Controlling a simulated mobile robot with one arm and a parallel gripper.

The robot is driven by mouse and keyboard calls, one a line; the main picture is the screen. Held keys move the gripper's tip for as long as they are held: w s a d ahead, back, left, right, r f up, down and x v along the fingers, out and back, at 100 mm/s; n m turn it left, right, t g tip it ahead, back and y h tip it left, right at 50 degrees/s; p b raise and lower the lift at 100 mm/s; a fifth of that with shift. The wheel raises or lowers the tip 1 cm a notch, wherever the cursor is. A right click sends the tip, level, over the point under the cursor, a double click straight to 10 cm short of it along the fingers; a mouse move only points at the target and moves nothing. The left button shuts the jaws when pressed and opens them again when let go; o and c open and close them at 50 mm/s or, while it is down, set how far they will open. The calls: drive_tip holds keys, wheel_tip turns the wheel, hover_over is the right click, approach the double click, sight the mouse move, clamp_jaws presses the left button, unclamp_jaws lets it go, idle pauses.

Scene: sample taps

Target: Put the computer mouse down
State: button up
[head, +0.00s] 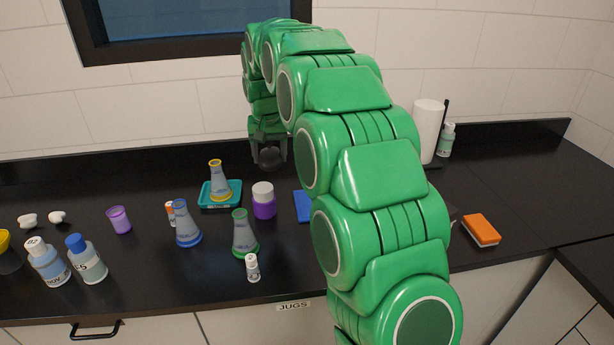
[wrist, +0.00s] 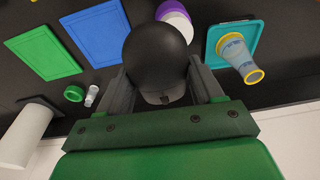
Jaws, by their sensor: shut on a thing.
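The computer mouse (wrist: 157,55) is a dark, rounded thing held between the two fingers of my gripper (wrist: 165,88) in the wrist view. In the head view my gripper (head: 268,150) points down near the back of the black counter, with the dark mouse (head: 269,158) between its fingers. The mouse appears to be above the counter, apart from its surface. My gripper is behind the purple jar and to the right of the teal tray. My arm hides part of the counter to the right.
A teal tray (head: 234,205) carries a yellow-rimmed flask (head: 219,181). A purple jar (head: 264,203) stands beside it. A blue mat (wrist: 103,32) and green mat (wrist: 42,52) lie flat. Several flasks and bottles stand in front. A paper roll (head: 427,131) and orange sponge (head: 480,228) are right.

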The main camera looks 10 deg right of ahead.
drive_tip(key=shift+w+d, duration=2.6)
drive_tip(key=shift+d, duration=4.05)
drive_tip(key=shift+n, duration=0.3)
drive_tip(key=shift+w+f, duration=2.25)
drive_tip(key=shift+f, duration=0.2)
drive_tip(key=shift+w+f, duration=2.25)
drive_tip(key=shift+f, duration=0.25)
drive_tip(key=shift+w+f, duration=2.25)
drive_tip(key=shift+f, duration=0.2)
drive_tip(key=shift+f, duration=0.15)
